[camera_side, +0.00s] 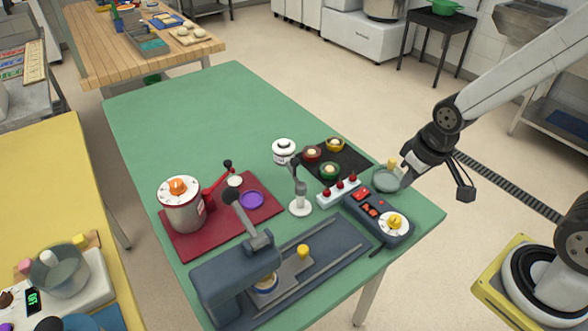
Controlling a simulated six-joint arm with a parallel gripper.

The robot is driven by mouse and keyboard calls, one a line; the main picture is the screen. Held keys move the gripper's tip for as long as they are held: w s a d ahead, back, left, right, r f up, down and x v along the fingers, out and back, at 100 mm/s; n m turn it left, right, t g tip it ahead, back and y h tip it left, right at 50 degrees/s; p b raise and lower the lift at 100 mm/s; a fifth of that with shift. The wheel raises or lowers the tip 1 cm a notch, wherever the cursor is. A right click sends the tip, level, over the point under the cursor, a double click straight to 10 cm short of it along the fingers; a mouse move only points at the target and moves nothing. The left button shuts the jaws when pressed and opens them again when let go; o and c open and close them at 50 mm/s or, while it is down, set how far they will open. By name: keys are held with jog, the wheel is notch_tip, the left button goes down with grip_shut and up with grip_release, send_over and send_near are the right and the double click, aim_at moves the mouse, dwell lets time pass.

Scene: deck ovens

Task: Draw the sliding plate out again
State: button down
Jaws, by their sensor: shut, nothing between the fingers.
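The sliding plate (294,267) is a grey plate with a yellow knob (303,251). It lies on the long blue-grey base (335,247) of a press at the table's front. Its left end reaches under the press head (235,275), near a round blue-rimmed piece with a tan top (265,285). The press has a dark lever (247,220) standing up. My gripper (405,177) is shut and empty at the table's right edge, beside a grey round dish (385,180). It is well apart from the plate and its knob, up and to the right.
A control box with a white dial (393,222) and a white strip with red knobs (339,190) stand between my gripper and the press. A white stand (300,205) is behind the press. A red mat (185,243) holds a pot. The green table's far part is clear.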

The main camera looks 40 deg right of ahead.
jog(key=c, duration=0.7)
grip_release()
jog(key=shift+a, duration=0.1)
jog(key=o, duration=0.3)
jog(key=shift+w+a, duration=0.2)
jog(key=shift+w, duration=0.05)
jog(key=n+g, duration=0.3)
jog(key=n, duration=0.6)
send_over(303, 248)
notch_tip(303, 248, down, 6)
jog(key=shift+a+f, duration=0.1)
jog(key=shift+f, duration=0.15)
jog(key=shift+f, duration=0.15)
jog(key=shift+f, duration=3.75)
